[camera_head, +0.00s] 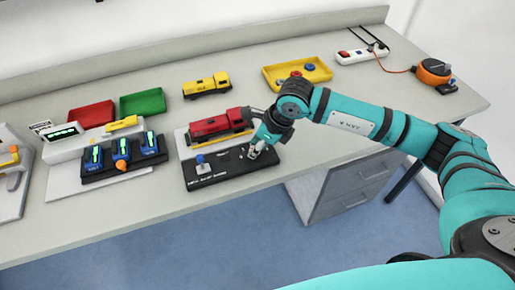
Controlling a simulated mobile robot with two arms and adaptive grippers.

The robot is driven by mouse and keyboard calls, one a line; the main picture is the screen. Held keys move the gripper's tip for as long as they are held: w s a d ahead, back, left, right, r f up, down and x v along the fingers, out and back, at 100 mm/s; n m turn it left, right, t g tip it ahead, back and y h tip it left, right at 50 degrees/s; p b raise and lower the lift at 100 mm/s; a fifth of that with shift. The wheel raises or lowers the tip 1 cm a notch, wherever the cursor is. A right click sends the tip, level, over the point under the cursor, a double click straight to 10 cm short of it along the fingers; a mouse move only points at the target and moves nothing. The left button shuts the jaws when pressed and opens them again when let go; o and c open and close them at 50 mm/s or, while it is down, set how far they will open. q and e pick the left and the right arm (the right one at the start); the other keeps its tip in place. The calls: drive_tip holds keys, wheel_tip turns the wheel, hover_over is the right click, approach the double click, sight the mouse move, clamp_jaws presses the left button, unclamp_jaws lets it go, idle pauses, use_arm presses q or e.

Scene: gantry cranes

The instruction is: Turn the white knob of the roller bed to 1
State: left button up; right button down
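The roller bed (183,139) is a light grey unit in the middle of the bench with a red locomotive (216,126) on it. Its black front panel (230,173) carries a small blue-topped control (200,159) at the left. My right gripper (252,153) reaches down over the right part of this panel. I cannot make out the white knob apart from the gripper; the fingers seem to cover that spot. The fingers are too small to tell whether they are open or shut on something. My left gripper is not in view.
Left stand a console with several blue switches (121,148), a red tray (92,114) and a green tray (142,102). Behind are a yellow vehicle (207,86) and a yellow tray (297,73). A power strip (361,54) and an orange reel (433,71) sit back right.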

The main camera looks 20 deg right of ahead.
drive_tip(key=shift+m+t+h+b, duration=0.5)
drive_tip(key=shift+m+b, duration=0.7)
drive_tip(key=shift+m, duration=0.6)
drive_tip(key=shift+r, duration=0.1)
drive_tip(key=c, duration=1)
unclamp_jaws()
drive_tip(key=shift+s+r, duration=0.1)
drive_tip(key=shift+r, duration=0.05)
drive_tip(key=v, duration=1.1)
drive_tip(key=shift+s+r, duration=0.1)
drive_tip(key=shift+r, duration=0.2)
